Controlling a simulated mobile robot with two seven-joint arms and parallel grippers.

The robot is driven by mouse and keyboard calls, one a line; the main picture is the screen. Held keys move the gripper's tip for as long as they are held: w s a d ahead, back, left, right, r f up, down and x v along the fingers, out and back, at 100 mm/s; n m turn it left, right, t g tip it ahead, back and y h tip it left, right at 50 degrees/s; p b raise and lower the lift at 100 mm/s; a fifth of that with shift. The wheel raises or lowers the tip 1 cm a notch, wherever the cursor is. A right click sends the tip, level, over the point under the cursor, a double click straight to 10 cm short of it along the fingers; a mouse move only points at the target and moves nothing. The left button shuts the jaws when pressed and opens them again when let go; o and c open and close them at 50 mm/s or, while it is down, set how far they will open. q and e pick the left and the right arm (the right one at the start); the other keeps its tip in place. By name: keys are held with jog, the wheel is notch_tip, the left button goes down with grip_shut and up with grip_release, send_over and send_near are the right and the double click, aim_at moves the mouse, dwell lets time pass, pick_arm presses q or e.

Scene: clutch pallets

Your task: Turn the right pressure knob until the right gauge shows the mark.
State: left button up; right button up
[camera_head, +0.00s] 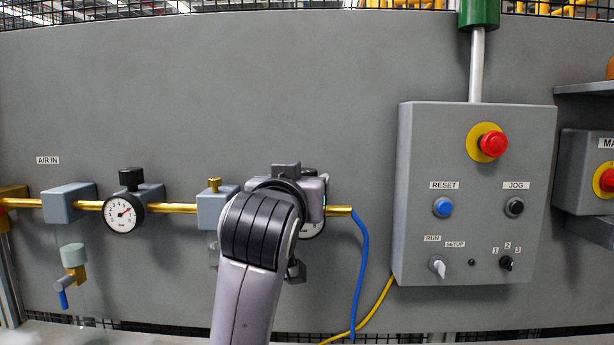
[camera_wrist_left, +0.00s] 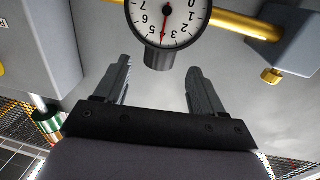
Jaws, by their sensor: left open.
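The right gauge (camera_wrist_left: 166,14) shows upside down at the top of the left wrist view, partly cut off, with a white dial and a red needle pointing toward the knob. I cannot make out a target mark on it. The dark right pressure knob (camera_wrist_left: 158,57) sits beside the gauge. My left gripper (camera_wrist_left: 159,65) is open, with one finger on each side of the knob and visible gaps to it. In the head view my left arm covers the knob and most of the right gauge (camera_head: 313,230). My right gripper is not in view.
A brass pipe (camera_head: 173,208) runs along the grey wall. On it are a left gauge (camera_head: 123,214) with a black knob (camera_head: 130,177) and a block with a brass fitting (camera_head: 213,187). A blue hose (camera_head: 361,260) hangs right of my arm. A control box (camera_head: 420,250) stands farther right.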

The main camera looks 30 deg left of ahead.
pick_arm(q)
jog(key=shift+p+x, duration=0.65)
jog(key=shift+x, duration=2.5)
jog(key=c, duration=1)
